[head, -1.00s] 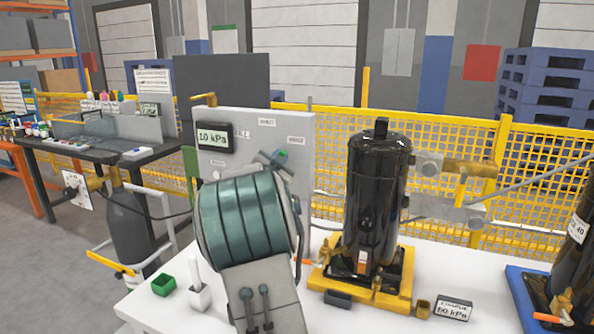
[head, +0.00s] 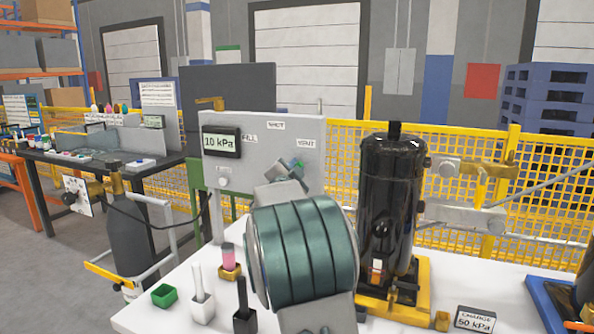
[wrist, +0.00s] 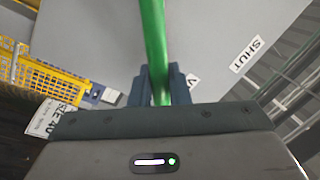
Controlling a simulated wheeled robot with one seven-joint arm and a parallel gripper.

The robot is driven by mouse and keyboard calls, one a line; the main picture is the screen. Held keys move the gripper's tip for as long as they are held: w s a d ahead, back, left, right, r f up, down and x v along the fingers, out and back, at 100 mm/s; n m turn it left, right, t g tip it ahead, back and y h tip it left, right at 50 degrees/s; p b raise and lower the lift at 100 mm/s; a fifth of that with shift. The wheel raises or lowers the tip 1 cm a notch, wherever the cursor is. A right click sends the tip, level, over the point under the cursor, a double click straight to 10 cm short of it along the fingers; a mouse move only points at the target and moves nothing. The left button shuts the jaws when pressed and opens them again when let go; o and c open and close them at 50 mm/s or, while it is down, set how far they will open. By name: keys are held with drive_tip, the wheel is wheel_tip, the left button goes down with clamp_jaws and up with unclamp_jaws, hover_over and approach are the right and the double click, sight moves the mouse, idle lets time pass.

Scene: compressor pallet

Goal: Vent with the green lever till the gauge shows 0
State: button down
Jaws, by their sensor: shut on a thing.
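The gauge (head: 222,143) on the upper left of the grey panel (head: 285,128) reads 10 kPa. My gripper (wrist: 160,80) is shut on the green lever (wrist: 153,40), which passes between its two fingers in the wrist view. In the head view my gripper (head: 291,170) is small, in front of the panel below the SHUT and VENT labels (head: 306,143). In the wrist view the SHUT label (wrist: 248,55) lies to the right, and the VENT label is mostly covered by a finger.
A black compressor (head: 390,205) on a yellow base stands right of my arm. A card (head: 475,320) reads CHARGE 50 kPa. Small holders and a green box (head: 164,295) sit at the white table's left. A dark cylinder (head: 128,220) stands beyond. Yellow fencing (head: 470,165) runs behind.

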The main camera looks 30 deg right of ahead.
drive_tip(key=c, duration=1.5)
unclamp_jaws()
drive_tip(key=shift+o, duration=0.2)
drive_tip(key=shift+s, duration=0.1)
drive_tip(key=v, duration=1.3)
drive_tip(key=shift+s+a, duration=0.25)
drive_tip(key=shift+a, duration=0.1)
